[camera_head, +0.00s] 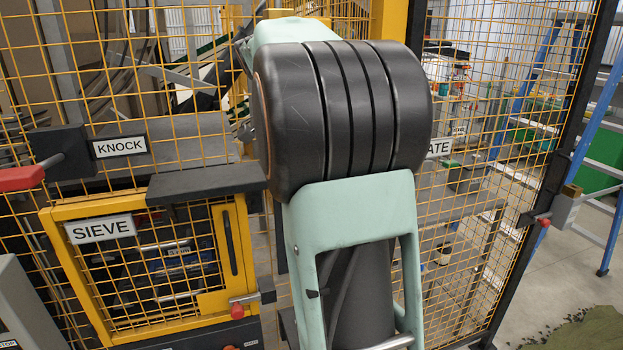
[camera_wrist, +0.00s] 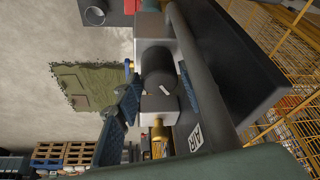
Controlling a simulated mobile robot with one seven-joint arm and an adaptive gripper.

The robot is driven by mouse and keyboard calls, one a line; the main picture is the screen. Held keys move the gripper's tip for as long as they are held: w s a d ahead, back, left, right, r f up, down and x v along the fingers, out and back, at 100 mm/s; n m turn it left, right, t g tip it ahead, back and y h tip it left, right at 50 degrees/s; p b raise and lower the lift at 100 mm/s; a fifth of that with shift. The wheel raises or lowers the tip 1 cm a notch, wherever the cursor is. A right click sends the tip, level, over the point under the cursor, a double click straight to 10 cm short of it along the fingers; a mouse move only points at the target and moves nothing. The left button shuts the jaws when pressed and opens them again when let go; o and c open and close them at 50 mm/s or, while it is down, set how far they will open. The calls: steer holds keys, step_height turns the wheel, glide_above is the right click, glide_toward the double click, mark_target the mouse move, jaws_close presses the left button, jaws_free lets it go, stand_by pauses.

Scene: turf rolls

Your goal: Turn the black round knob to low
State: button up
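In the wrist view, the black round knob (camera_wrist: 158,68) sits on a pale block with brass fittings. A short white mark shows on the knob's face. My gripper (camera_wrist: 155,100) is open, with one blue-padded finger to the left of the knob and the other to its right. A gap shows between the left finger and the knob; the right finger is close to the knob's edge, and I cannot tell whether it touches. No "low" marking is readable. In the head view, my arm fills the middle, and neither the knob nor my gripper shows.
A dark pipe or bar (camera_wrist: 205,60) runs close beside the right finger. An AIR label (camera_wrist: 196,138) is below the knob. Yellow mesh fencing (camera_head: 480,130) surrounds the area. A SIEVE door (camera_head: 100,228) and a KNOCK lever with red grip (camera_head: 22,178) are at left.

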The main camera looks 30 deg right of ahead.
steer(key=shift+d+f, duration=0.1)
steer(key=shift+f, duration=0.1)
steer(key=c, duration=0.9)
steer(key=shift+n, duration=0.3)
